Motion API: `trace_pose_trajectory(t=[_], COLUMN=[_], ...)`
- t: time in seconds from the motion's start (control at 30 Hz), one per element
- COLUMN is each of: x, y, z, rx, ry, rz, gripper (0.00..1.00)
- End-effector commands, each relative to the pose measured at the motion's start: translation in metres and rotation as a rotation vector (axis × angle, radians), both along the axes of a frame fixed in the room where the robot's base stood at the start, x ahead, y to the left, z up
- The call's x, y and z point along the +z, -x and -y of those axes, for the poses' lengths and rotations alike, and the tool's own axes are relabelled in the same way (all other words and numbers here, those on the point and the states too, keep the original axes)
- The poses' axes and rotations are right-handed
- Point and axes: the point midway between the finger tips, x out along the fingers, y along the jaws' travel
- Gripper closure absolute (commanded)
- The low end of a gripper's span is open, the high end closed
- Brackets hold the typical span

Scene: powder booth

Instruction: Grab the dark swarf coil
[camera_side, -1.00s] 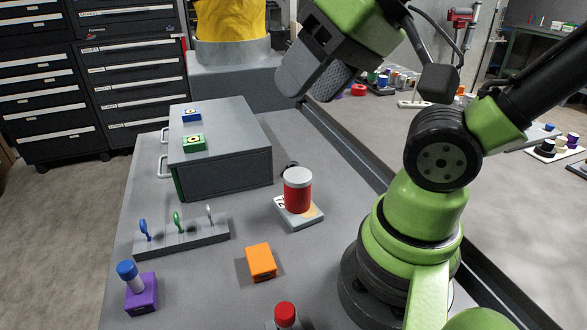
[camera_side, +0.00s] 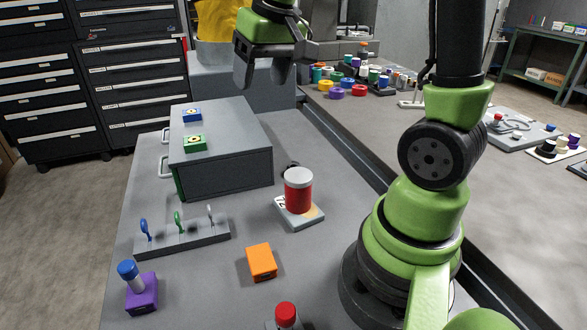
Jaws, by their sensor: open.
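A small dark object (camera_side: 291,169), which looks like the swarf coil, lies on the grey table just behind the red jar. The jar hides part of it, and it is too small to make out fully. My gripper (camera_side: 262,78) is open and empty, fingers pointing down. It is high in the picture, above and beyond the dark object, over the back of the table and well apart from it.
The red jar (camera_side: 298,195) with a white lid stands on a small pale plate (camera_side: 310,219). A grey drawer box (camera_side: 225,163) stands to the left. A key rack (camera_side: 182,240), an orange block (camera_side: 261,262) and a purple block (camera_side: 142,294) are nearer the front.

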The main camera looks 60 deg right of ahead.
Motion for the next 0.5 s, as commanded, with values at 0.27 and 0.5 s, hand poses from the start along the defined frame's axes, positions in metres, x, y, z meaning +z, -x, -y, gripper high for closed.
trace_pose_trajectory(t=[0.27, 0.5], x=[-0.096, -0.163], y=[-0.031, -0.023], z=[0.097, 0.144], rx=[-0.053, -0.064], ry=[-0.005, -0.029], rz=[-0.207, -0.306], gripper=[0.36, 0.36])
